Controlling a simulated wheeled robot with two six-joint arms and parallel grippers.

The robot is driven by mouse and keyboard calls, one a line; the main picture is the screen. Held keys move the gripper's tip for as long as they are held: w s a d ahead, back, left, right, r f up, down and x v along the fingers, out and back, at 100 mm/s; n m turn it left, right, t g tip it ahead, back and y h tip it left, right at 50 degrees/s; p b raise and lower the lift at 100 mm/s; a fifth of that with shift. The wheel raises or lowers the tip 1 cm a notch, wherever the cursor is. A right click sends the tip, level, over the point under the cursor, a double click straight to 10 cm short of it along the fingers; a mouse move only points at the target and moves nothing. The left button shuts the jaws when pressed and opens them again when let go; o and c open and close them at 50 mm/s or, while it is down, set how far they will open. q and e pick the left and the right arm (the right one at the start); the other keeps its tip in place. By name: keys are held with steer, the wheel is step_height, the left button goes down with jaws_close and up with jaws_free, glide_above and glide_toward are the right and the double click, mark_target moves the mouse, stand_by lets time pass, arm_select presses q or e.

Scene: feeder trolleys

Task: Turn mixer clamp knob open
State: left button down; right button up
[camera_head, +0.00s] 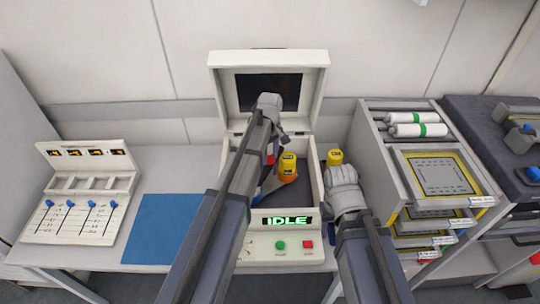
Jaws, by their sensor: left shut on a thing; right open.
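The white mixer (316,190) stands on the table with its lid (218,84) raised. Inside its bowl, a yellow-capped jar (287,165) sits upright in an orange base. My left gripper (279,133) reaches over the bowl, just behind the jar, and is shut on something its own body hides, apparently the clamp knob. A small red part (271,160) shows below it, left of the jar. My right gripper (340,180) is open beside the mixer's right wall, by a second yellow-capped container (334,157); I cannot tell whether they touch.
The mixer's front panel has an "IDLE" display (286,221), a green button (280,245) and a red button (307,244). A blue mat (160,230) lies bare on the left, beside a white slider box (70,225). A rack (382,150) with cylinders and trays stands right.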

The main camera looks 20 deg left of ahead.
mark_target(270, 158)
arm_select(q)
steer(key=n, duration=0.6)
steer(key=shift+n, duration=0.3)
steer(key=n, duration=0.5)
steer(key=shift+n, duration=0.4)
steer(key=shift+c, duration=1.9)
jaws_free()
steer(key=shift+r, duration=0.1)
step_height(270, 158, up, 8)
steer(key=p, duration=0.8)
